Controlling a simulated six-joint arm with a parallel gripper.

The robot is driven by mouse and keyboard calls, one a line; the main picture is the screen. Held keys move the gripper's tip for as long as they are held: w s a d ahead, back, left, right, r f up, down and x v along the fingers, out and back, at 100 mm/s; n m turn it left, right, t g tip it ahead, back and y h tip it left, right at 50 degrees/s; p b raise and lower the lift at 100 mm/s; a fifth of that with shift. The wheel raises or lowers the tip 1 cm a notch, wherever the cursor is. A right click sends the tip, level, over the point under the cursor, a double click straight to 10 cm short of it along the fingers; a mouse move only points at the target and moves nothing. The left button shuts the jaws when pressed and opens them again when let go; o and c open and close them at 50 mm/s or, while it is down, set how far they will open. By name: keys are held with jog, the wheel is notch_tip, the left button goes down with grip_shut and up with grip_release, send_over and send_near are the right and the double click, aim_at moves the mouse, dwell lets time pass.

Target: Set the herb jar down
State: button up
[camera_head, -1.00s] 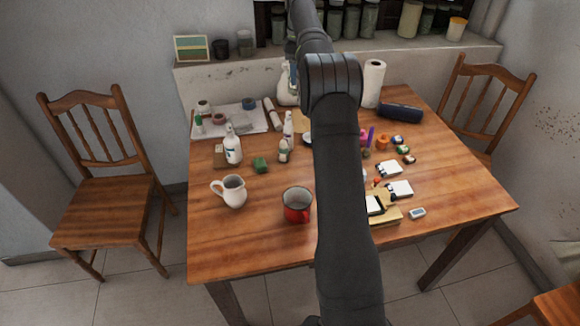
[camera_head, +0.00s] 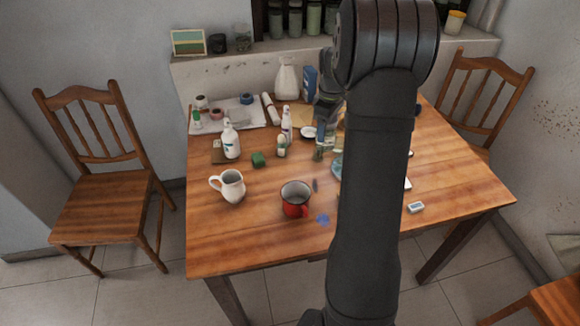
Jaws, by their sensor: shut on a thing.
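My gripper (camera_head: 323,138) is at the middle of the table, pointing down, with its fingers small in the picture. It is shut on a small greenish glass jar (camera_head: 318,153), which appears to be the herb jar. The jar looks upright and is close to the wooden tabletop (camera_head: 260,235). I cannot tell whether its base touches the wood. My arm covers the table to the right of the jar.
A red mug (camera_head: 295,199) and a white pitcher (camera_head: 231,187) stand in front. The front left tabletop is clear.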

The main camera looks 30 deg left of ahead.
jog(key=shift+s+d+f, duration=0.15)
jog(key=shift+s+f, duration=0.45)
jog(key=shift+f, duration=0.15)
jog(key=shift+s+a+f, duration=0.3)
jog(key=shift+a+f, duration=1.55)
jog(key=shift+a, duration=0.05)
jog(key=shift+s+a+f, duration=0.3)
jog(key=shift+a+f, duration=1.5)
jog(key=shift+a, duration=0.05)
jog(key=shift+s+a+f, duration=0.3)
jog(key=shift+a+f, duration=1.55)
jog(key=shift+a, duration=0.05)
jog(key=shift+f, duration=0.2)
jog(key=o, duration=1.2)
jog(key=shift+c, duration=0.2)
